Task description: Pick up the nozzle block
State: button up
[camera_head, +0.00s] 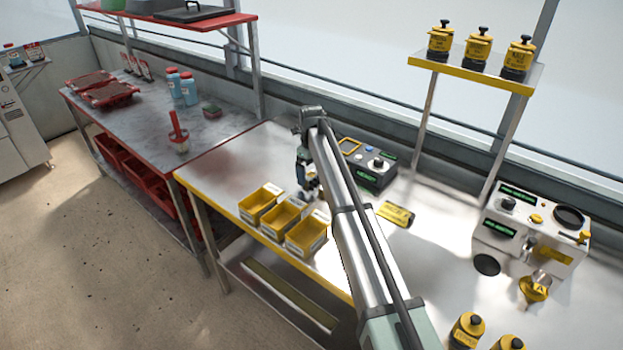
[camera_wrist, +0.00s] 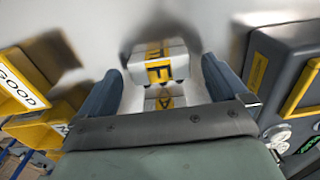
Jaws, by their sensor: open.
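The likely nozzle block (camera_wrist: 158,50) is a white block with a yellow band bearing a dark letter, in the upper middle of the wrist view. A similar white and yellow lettered surface (camera_wrist: 165,98) shows just below it; I cannot tell whether it is part of the same block. My gripper (camera_wrist: 163,78) is open, with a blue-grey finger on each side of the block and gaps between. In the head view my gripper (camera_head: 306,182) is low over the bench behind the yellow bins, and the block cannot be made out clearly there.
Yellow bins (camera_head: 284,212) line the bench's front edge; one labelled GOOD (camera_wrist: 22,82) is left in the wrist view. A dark grey device (camera_head: 372,172) stands close on the right. A yellow card (camera_head: 396,213) and white machine (camera_head: 530,232) lie further right.

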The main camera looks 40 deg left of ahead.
aim_at(313, 174)
jog(key=shift+f, duration=0.25)
jog(key=c, duration=1.2)
notch_tip(313, 174, up, 10)
jog(key=w+d+r, duration=0.1)
jog(key=w+r, duration=0.1)
jog(key=w, duration=0.3)
jog(key=w+r, duration=0.2)
jog(key=w, duration=0.4)
jog(key=w+d+r, duration=0.1)
jog(key=w+r, duration=0.1)
jog(key=w, duration=0.4)
jog(key=shift+w+d, duration=0.1)
jog(key=shift+d, duration=0.25)
